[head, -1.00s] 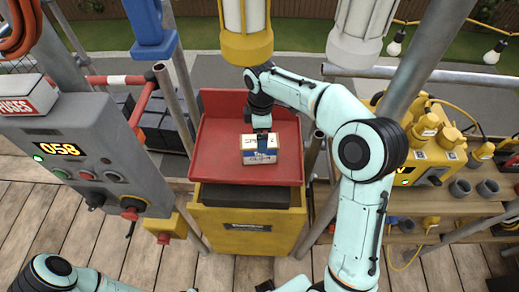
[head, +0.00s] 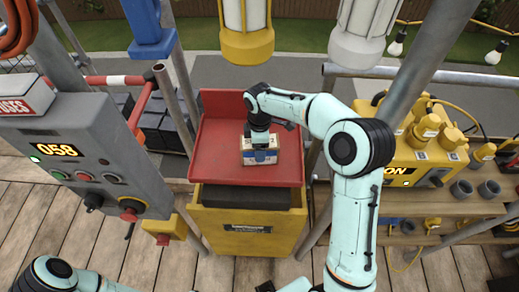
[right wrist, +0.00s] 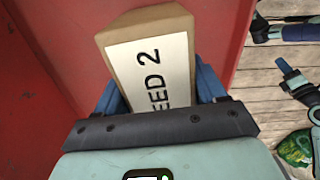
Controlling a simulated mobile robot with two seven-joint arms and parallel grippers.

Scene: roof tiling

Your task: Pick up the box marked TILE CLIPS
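My right gripper (head: 262,148) is low over this box. In the right wrist view the box (right wrist: 150,60) lies between the blue fingers of my right gripper (right wrist: 160,95), one along each side. The label part in sight there ends in "EED 2"; the rest is hidden. I cannot tell whether the fingers press on it. No words TILE CLIPS are readable. My left gripper is out of view.
The red tray rests on a yellow stand (head: 248,225). A grey control panel (head: 90,150) reading 058 and a box marked FUSES (head: 25,97) are at left. Lanterns (head: 245,30) hang above. A shelf with yellow equipment (head: 430,150) and scaffold poles stand at right.

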